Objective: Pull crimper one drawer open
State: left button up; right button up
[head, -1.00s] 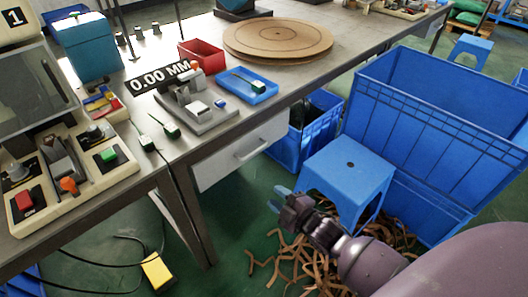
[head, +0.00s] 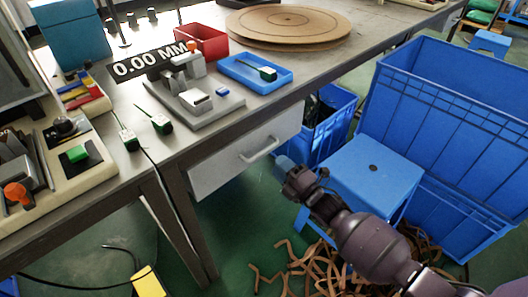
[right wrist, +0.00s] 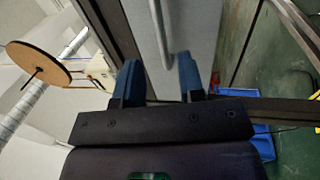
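The white drawer (head: 225,165) hangs under the workbench and appears closed, with a silver bar handle (head: 260,150) on its front. My right gripper (head: 285,168) is in front of the drawer, just below and to the right of the handle. In the right wrist view its two blue fingers (right wrist: 155,80) are spread apart with nothing between them. The handle (right wrist: 160,35) runs lengthwise ahead of the fingertips and appears apart from them. The drawer front (right wrist: 190,30) fills the middle of that view. My left gripper is not in view.
A blue stool (head: 370,175) stands close beside my right arm, above scattered brown strips (head: 290,270). Large blue crates (head: 455,130) stand at the right. The bench's metal leg (head: 180,225) is left of the drawer.

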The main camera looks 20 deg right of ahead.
aim_at(264, 150)
jog(key=shift+b+x, duration=0.75)
jog(key=shift+x, duration=2.85)
jog(key=shift+f, duration=0.1)
grip_shut()
